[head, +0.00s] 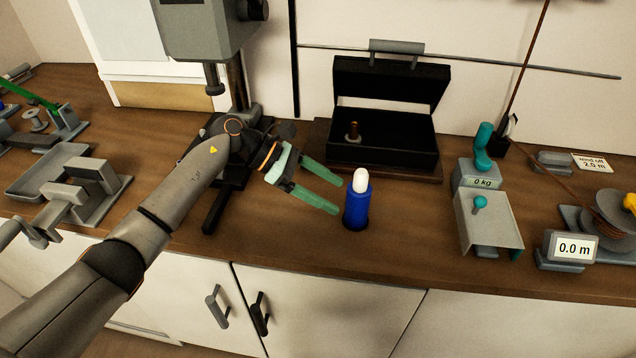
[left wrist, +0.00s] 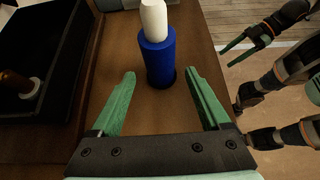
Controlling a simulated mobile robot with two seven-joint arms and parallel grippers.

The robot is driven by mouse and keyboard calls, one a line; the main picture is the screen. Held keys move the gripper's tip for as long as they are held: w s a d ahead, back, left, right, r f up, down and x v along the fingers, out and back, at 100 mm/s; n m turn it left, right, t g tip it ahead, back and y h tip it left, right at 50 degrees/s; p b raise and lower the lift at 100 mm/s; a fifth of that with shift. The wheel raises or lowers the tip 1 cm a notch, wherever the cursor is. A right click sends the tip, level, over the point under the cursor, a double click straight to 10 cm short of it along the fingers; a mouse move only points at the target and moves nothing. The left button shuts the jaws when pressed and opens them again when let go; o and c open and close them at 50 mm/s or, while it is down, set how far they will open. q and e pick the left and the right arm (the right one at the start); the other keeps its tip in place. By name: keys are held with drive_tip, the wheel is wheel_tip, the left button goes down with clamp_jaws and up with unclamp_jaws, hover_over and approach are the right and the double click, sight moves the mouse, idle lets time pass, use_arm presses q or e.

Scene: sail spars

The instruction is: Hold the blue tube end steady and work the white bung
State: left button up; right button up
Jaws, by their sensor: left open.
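The blue tube (head: 357,207) stands upright in a dark ring on the wooden counter. The white bung (head: 361,180) sits in its top, with its rounded end sticking up. My left gripper (head: 338,196) is open and empty, just left of the tube in the head view, its green fingers pointing at it. In the left wrist view the tube (left wrist: 159,62) and bung (left wrist: 153,20) stand beyond the gap between the fingertips, not clasped. My right gripper (left wrist: 238,42) shows at the upper right of the left wrist view, away from the tube; its opening is unclear.
An open black case (head: 380,142) with a brass-coloured piece stands behind the tube. A grey press (head: 205,40) rises behind my left arm. Counter around the tube is clear.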

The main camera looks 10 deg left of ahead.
sight(349, 203)
use_arm(q)
drive_tip(key=x, duration=0.5)
drive_tip(key=shift+d, duration=0.1)
clamp_jaws()
idle(0.7)
drive_tip(key=shift+f, duration=0.2)
idle(1.0)
drive_tip(key=shift+o, duration=0.7)
unclamp_jaws()
drive_tip(key=shift+r, duration=0.1)
drive_tip(key=shift+c, duration=0.2)
clamp_jaws()
